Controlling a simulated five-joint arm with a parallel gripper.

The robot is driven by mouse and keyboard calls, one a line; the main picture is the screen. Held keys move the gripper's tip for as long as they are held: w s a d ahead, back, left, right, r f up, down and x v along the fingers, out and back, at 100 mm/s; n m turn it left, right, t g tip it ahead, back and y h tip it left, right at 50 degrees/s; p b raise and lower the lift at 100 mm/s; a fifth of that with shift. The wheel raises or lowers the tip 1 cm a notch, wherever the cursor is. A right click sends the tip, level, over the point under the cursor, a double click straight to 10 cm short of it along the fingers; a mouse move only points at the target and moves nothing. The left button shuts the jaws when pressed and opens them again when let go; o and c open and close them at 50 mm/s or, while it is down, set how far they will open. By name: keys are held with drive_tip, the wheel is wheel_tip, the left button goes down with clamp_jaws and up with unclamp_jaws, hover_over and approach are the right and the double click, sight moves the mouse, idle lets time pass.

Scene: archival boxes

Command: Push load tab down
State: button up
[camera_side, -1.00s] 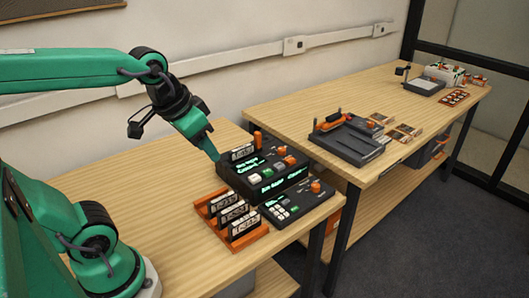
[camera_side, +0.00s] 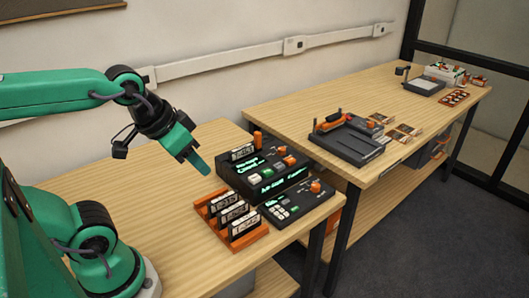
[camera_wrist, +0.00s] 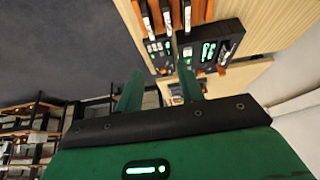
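A black console (camera_side: 236,186) with lit green displays, buttons and orange controls stands at the near table's far right. It also shows in the wrist view (camera_wrist: 208,62). An upright orange tab (camera_side: 258,138) stands at its back, and an orange-topped control (camera_side: 290,160) is on its top. I cannot tell which one is the load tab. A labelled cartridge (camera_side: 242,152) stands upright at the console's back left. My gripper (camera_side: 205,170) is in the air just left of the console, apart from it. In the wrist view my gripper (camera_wrist: 160,80) has its fingers apart with nothing between them.
An orange rack (camera_side: 252,240) with 3 labelled cartridges stands in front of the console. A small black keypad unit (camera_side: 292,208) with an orange knob (camera_side: 315,186) sits to its right. The near table (camera_side: 130,180) is clear on the left. A second table (camera_side: 270,112) stands beyond.

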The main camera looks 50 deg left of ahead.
drive_tip(key=shift+w+r, duration=0.1)
drive_tip(key=c, duration=0.7)
drive_tip(key=shift+w+a+r, duration=0.1)
drive_tip(key=shift+w+r, duration=0.2)
clamp_jaws()
drive_tip(key=w+a+r+g, duration=0.1)
drive_tip(key=w+a+r, duration=0.3)
drive_tip(key=w, duration=0.4)
drive_tip(key=w+a+r+g, duration=0.2)
drive_tip(key=w+a+r, duration=0.15)
drive_tip(key=w, duration=0.55)
drive_tip(key=w+a+f+g, duration=0.2)
drive_tip(key=w+a+f, duration=0.3)
drive_tip(key=w+a, duration=0.6)
drive_tip(key=shift+w+a+f+g, duration=0.2)
drive_tip(key=shift+w+a+g, duration=0.15)
drive_tip(key=shift+w, duration=0.75)
